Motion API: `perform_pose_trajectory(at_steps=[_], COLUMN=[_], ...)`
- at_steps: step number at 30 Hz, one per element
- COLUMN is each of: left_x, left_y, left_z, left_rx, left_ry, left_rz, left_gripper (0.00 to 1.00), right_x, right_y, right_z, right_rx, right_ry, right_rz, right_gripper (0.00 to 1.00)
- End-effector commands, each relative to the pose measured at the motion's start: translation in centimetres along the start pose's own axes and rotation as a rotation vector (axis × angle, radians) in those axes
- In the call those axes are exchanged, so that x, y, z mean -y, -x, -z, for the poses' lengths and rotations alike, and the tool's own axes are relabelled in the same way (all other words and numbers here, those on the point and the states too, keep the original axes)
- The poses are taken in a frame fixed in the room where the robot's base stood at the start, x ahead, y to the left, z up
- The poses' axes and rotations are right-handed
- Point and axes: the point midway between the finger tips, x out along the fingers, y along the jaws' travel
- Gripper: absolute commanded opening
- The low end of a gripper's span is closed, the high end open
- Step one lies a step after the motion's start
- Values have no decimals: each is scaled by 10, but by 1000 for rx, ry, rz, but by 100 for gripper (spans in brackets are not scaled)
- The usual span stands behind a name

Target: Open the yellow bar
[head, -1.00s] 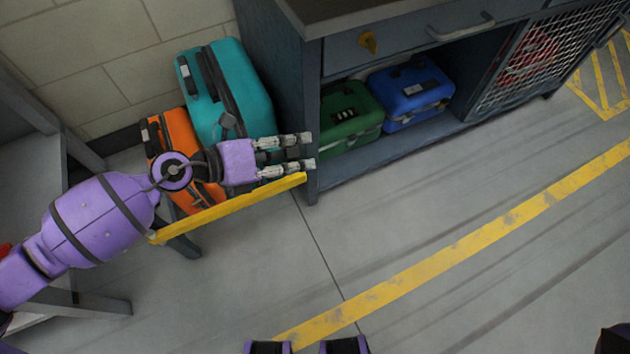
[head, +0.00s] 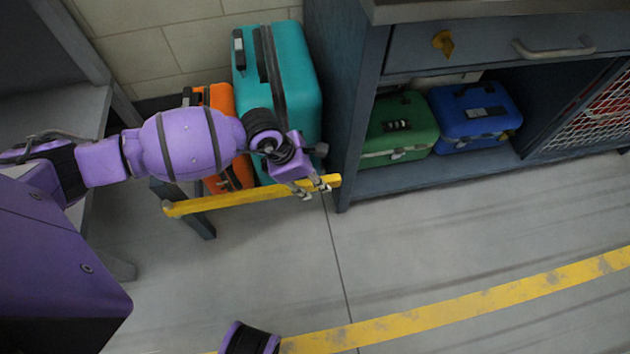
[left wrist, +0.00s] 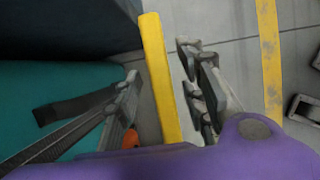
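The yellow bar (head: 240,197) runs level in front of the orange suitcase (head: 222,100) and the teal suitcase (head: 297,80). Its right end is beside the blue-grey cabinet's corner post, and its left end is by a grey table leg. My left gripper (head: 316,187) is at the bar's right part, fingers pointing down and right. In the left wrist view the bar (left wrist: 160,75) passes between the spread fingers of the left gripper (left wrist: 163,78). A gap shows between the bar and the fingers on each side.
The cabinet (head: 345,120) stands right of the bar, with a green case (head: 400,130) and a blue case (head: 475,115) on its lower shelf. A grey table (head: 60,115) is at the left. The floor in front is clear, with a yellow painted line (head: 450,312).

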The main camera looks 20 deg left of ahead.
Motion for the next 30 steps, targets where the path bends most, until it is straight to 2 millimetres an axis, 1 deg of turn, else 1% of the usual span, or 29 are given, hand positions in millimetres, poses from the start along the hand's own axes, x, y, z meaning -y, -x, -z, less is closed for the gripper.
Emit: perform_pose_trajectory(at_steps=[1, 3, 11, 14, 18, 20, 30], left_x=[1, 1, 0, 0, 0, 0, 1], left_y=[-10, -15, -15, -15, -15, -15, -15], left_z=[1, 1, 0, 0, 0, 0, 0], left_rx=[0, 0, 1, 1, 1, 1, 1], left_ry=[1, 0, 0, 0, 0, 0, 1], left_rz=[2, 2, 0, 0, 1, 1, 1], left_gripper=[38, 38, 38, 26, 7, 0, 0], right_x=[0, 0, 0, 0, 0, 0, 0], right_y=[-4, -6, -5, -5, -5, -5, -5], right_z=[-2, -2, -2, -2, -2, -2, -2], right_rx=[3, 4, 5, 5, 5, 4, 3], right_ry=[4, 6, 7, 7, 7, 7, 7], right_rz=[1, 2, 2, 3, 3, 3, 3], right_gripper=[0, 0, 0, 0, 0, 0, 0])
